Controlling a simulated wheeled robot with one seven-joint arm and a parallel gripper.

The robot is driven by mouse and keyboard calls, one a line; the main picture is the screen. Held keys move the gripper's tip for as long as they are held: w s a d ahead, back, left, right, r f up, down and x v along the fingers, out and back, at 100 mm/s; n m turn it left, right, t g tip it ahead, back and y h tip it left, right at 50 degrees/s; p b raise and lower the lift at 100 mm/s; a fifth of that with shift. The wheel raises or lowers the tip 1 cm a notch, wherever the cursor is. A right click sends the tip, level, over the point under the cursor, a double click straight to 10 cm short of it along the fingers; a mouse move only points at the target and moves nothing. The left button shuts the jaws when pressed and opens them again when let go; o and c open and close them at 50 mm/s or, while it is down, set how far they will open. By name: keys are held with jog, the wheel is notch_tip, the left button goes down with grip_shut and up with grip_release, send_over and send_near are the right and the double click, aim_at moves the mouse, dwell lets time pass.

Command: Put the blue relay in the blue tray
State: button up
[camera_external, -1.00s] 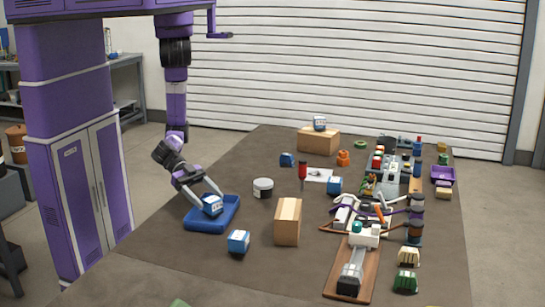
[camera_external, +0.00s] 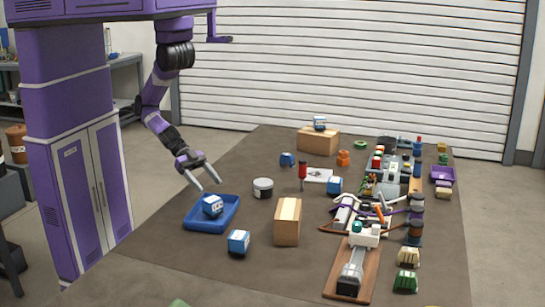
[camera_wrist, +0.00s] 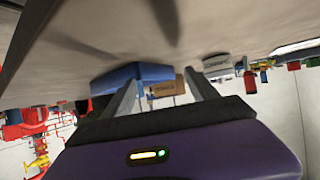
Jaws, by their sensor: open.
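A blue relay with a white face (camera_external: 212,205) rests inside the blue tray (camera_external: 190,227) at the left of the table, seemingly tilted against the tray's floor or wall. My gripper (camera_external: 209,187) is open and empty, with its fingers just above and behind the relay, apart from it. In the wrist view, the two fingers of my gripper (camera_wrist: 163,88) are spread with nothing held between them. A blue shape, probably the tray (camera_wrist: 140,72), shows beyond the left finger there. Similar blue-and-white relays stand in front of the tray (camera_external: 238,242), near the middle (camera_external: 335,185) and on a rear box (camera_external: 319,123).
A tall cardboard box (camera_external: 288,222) and a round white-lidded tub (camera_external: 263,188) stand right of the tray. The pump skid assembly (camera_external: 365,237) fills the right side. A purple tray (camera_external: 443,175) lies at the far right. Bare table separates the tray from the tall box.

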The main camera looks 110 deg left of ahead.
jog(key=shift+n+t+y, duration=0.5)
jog(key=shift+n, duration=0.3)
jog(key=a, duration=0.2)
jog(key=a+r, duration=0.1)
jog(key=a, duration=0.1)
jog(key=s+a, duration=0.1)
jog(key=a, duration=0.2)
jog(key=shift+r, duration=0.15)
jog(key=s+a+r+n+t+y, duration=0.2)
jog(key=a+r, duration=0.4)
jog(key=a, duration=0.4)
jog(key=shift+s+n+t+y, duration=0.3)
jog(key=shift+s+n+y, duration=0.2)
jog(key=shift+y, duration=0.5)
